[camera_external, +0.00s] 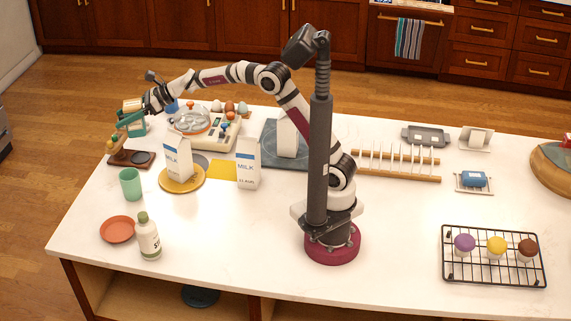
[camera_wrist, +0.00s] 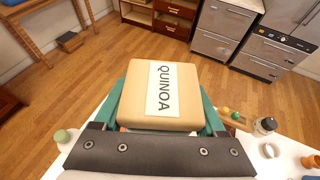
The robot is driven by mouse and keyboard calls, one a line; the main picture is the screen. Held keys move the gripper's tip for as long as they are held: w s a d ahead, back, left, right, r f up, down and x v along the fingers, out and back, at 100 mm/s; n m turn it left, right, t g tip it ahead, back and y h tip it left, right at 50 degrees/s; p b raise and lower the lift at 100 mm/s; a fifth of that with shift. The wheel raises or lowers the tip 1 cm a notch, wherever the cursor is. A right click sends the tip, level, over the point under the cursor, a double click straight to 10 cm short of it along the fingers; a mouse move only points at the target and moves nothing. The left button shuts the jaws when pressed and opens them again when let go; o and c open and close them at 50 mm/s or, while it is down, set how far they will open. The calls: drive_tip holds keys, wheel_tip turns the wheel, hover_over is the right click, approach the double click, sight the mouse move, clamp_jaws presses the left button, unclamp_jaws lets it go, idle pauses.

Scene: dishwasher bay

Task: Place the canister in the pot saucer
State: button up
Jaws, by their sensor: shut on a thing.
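The canister (camera_wrist: 150,95), a tan box with a white QUINOA label, sits between the teal fingers of my gripper (camera_wrist: 162,112) in the wrist view. The gripper is shut on it. In the external view, my gripper (camera_external: 131,118) is at the far left of the counter, with the small tan canister (camera_external: 131,104) partly hidden by the fingers. The pot saucer (camera_external: 117,229) is a round terracotta dish near the counter's left front edge. It looks empty and is well in front of my gripper. I cannot make out the saucer in the wrist view.
A green cup (camera_external: 131,184) and a white bottle (camera_external: 148,238) with a green cap stand near the saucer. A wooden holder (camera_external: 130,158) is below the gripper. Milk cartons (camera_external: 178,160) stand to the right, one on a yellow round plate (camera_external: 182,189). The counter's left edge is close.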

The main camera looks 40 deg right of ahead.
drive_tip(key=s+a, duration=0.2)
drive_tip(key=a, duration=0.2)
hover_over(111, 233)
drive_tip(key=shift+w+a+f, duration=0.1)
drive_tip(key=shift+f, duration=14.2)
drive_tip(key=shift+f, duration=0.1)
drive_tip(key=o, duration=1.6)
